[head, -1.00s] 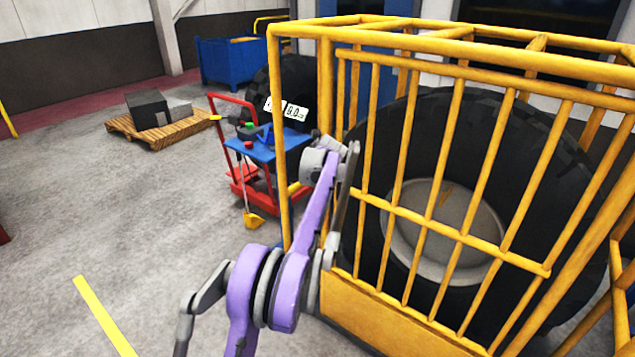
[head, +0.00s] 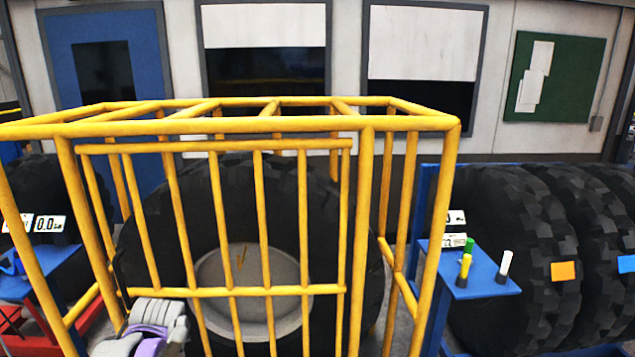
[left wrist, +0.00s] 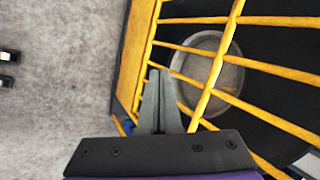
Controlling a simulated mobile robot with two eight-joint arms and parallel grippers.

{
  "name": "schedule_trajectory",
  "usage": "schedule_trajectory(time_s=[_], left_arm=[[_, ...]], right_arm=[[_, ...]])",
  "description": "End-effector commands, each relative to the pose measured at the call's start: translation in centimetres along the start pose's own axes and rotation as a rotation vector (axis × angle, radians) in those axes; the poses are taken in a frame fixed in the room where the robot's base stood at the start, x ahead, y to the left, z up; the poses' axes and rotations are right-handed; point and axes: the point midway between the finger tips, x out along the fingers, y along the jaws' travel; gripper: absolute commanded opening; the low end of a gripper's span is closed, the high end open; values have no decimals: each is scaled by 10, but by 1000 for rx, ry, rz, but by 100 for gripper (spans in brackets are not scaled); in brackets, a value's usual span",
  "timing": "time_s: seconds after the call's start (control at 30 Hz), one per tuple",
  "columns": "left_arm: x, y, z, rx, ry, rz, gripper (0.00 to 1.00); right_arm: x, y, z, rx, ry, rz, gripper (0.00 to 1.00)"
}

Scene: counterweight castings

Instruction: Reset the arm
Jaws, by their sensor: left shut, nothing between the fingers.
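My left arm (head: 150,335), purple and grey, shows at the lower left of the head view, in front of the yellow cage (head: 365,220). Its gripper tips are not visible there. In the left wrist view my left gripper (left wrist: 158,78) has its two grey fingers together, shut and empty. The fingers overlap the yellow cage bars (left wrist: 205,95) in that picture; whether they touch cannot be told. My right gripper is in neither view.
A large tyre (head: 160,215) with a grey hub (head: 235,285) stands inside the cage. On the right are a blue stand (head: 490,285) with coloured pegs and several tyres (head: 550,215). A blue cart top (head: 50,270) is at the left. Bare floor (left wrist: 60,100) lies beside the cage.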

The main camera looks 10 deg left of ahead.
Motion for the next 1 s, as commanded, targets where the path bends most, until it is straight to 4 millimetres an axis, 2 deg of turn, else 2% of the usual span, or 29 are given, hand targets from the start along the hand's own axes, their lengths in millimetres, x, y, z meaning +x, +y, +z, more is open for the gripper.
schedule_trajectory(time_s=[0.03, 0.2, 0.3, 0.43, 0.5, 0.6, 1.0], left_arm=[[-12, 36, -13, -105, 39, 20, 0], [-38, 146, -38, -499, 135, 121, 0], [-46, 206, -43, -702, 164, 194, 0], [-50, 261, -44, -896, 177, 271, 0], [-50, 280, -44, -963, 177, 301, 0], [-50, 293, -44, -1015, 175, 322, 0], [-50, 294, -44, -1019, 174, 324, 0]], right_arm=[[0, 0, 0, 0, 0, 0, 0], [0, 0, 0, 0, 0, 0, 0], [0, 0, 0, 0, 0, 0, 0], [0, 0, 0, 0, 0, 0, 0], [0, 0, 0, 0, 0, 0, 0], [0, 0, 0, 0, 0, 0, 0], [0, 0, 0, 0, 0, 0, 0]])
